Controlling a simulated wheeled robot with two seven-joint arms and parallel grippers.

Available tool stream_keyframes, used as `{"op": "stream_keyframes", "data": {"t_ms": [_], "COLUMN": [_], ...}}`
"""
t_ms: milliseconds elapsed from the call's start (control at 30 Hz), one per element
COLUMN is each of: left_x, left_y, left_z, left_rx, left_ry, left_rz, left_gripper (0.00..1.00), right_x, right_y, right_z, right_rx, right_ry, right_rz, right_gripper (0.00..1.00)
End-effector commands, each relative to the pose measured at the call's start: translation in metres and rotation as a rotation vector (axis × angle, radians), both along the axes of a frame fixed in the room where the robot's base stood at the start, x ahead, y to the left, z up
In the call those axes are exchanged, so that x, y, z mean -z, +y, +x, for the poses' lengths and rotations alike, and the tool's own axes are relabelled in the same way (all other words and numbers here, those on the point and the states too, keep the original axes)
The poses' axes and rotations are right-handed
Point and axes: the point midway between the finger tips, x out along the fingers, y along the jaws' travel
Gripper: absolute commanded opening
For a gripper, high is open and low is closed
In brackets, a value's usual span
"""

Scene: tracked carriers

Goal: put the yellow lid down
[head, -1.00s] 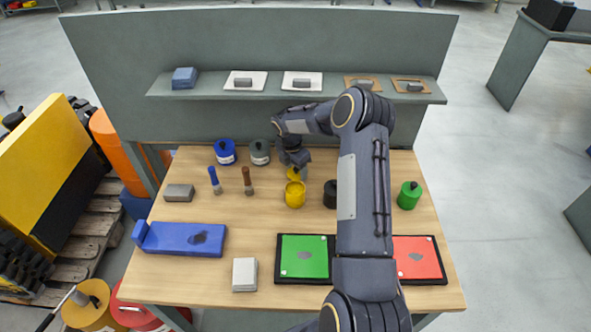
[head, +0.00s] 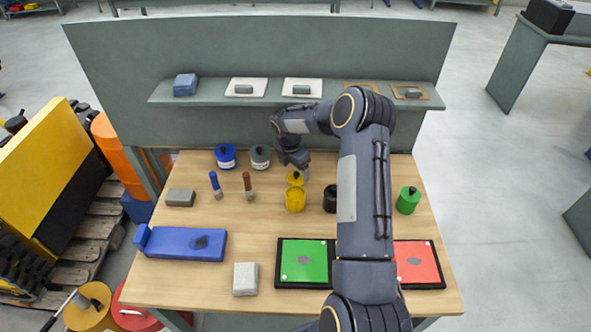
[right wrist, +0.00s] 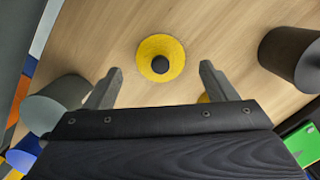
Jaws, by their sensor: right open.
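The yellow lid (head: 295,178), a round disc with a black knob, lies knob up on the wooden table just behind the yellow pot (head: 295,201). The lid shows whole in the right wrist view (right wrist: 161,58). My right gripper (head: 298,168) is close above and behind the lid. In the right wrist view its fingers (right wrist: 160,85) are wide apart with nothing between them, and the lid is clear of both. The pot is mostly hidden there by the gripper body; a yellow bit shows by the right finger. My left gripper is not in view.
A grey pot (head: 260,158) and a blue pot (head: 226,157) stand left of the gripper. A black pot (head: 330,198) stands close right, partly behind my arm. Two brushes (head: 247,184) stand left of the yellow pot. A shelf (head: 270,93) runs behind.

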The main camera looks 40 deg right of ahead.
Motion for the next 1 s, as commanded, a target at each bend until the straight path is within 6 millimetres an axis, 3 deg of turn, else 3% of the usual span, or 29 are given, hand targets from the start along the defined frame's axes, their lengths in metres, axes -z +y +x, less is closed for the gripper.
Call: {"op": "stream_keyframes", "data": {"t_ms": [33,100,267,1000], "left_x": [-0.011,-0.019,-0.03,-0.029], "left_y": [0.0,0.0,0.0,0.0], "left_z": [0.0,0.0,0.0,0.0], "left_rx": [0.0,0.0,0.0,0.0], "left_ry": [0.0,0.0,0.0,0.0], "left_rz": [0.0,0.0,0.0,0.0], "left_gripper": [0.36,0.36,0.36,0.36], "right_x": [-0.016,-0.029,-0.049,-0.049], "right_y": [0.001,0.004,0.007,0.008], "right_z": [0.0,0.0,-0.001,-0.001], "right_rx": [-0.001,-0.001,0.0,0.0], "right_ry": [-0.001,0.0,0.001,0.001], "right_rz": [-0.001,0.0,0.001,0.001], "right_gripper": [0.78,0.78,0.78,0.78]}}
